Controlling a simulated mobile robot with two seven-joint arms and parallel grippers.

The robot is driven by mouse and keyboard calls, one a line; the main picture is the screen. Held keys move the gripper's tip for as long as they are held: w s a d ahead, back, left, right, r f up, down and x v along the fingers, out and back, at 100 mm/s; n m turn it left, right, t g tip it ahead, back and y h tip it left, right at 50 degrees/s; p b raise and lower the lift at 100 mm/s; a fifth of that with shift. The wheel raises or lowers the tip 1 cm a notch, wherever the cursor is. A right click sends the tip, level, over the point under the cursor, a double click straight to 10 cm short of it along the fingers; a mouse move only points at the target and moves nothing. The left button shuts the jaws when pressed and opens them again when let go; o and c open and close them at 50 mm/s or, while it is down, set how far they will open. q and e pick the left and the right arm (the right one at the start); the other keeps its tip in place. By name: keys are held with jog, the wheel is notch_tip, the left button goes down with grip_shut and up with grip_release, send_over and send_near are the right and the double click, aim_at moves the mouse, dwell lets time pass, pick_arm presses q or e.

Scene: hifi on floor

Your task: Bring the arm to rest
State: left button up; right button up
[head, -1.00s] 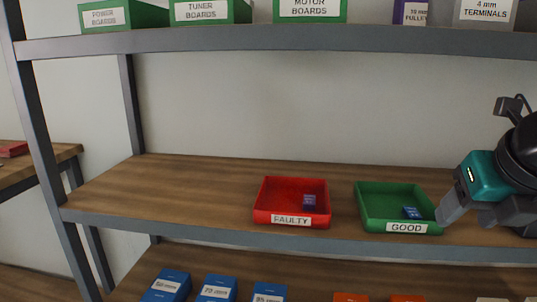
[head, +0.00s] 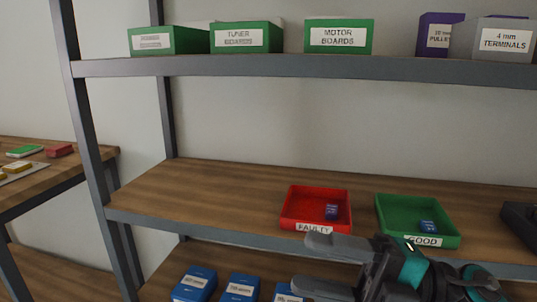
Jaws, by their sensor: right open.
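My right gripper (head: 318,266) is in the lower right of the head view, in front of the middle shelf's edge. Its two grey fingers point left and stand apart, with nothing between them. The teal and black wrist comes in from the lower right. My left gripper is not in view. A red tray labelled FAULTY (head: 289,205) and a green tray labelled GOOD (head: 390,211) stand on the middle shelf (head: 215,195). Each holds one small dark blue part. The gripper and wrist overlap the lower edges of both labels in the picture.
The upper shelf (head: 260,67) carries labelled green boxes (head: 340,37), a purple box (head: 434,35) and a grey terminals box (head: 502,40). Blue boxes (head: 195,285) stand on the lower shelf. A wooden table (head: 60,170) is at the left. The middle shelf's left part is bare.

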jog(key=w+d+f+m+t+h+p, duration=0.1)
jog(key=w+d+f+m+t+h, duration=0.25)
jog(key=f+m+t+h, duration=0.6)
jog(key=w+d+f+m+t+h+p, duration=0.25)
jog(key=d+f+m+t, duration=0.35)
jog(key=m, duration=0.8)
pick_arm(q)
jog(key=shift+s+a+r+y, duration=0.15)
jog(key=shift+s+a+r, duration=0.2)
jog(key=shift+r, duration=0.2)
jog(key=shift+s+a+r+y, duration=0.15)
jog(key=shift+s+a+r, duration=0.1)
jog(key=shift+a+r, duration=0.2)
pick_arm(e)
jog(key=s+d+f+m+g+h, duration=0.1)
jog(key=s+f+m+g+h, duration=0.2)
jog(key=f, duration=0.6)
jog(key=s+f+m+g+h, duration=0.3)
jog(key=s+f+m+g, duration=0.1)
jog(key=s+f, duration=0.4)
jog(key=shift+s+d+f, duration=0.15)
jog(key=shift+d+f, duration=0.2)
jog(key=shift+f, duration=0.2)
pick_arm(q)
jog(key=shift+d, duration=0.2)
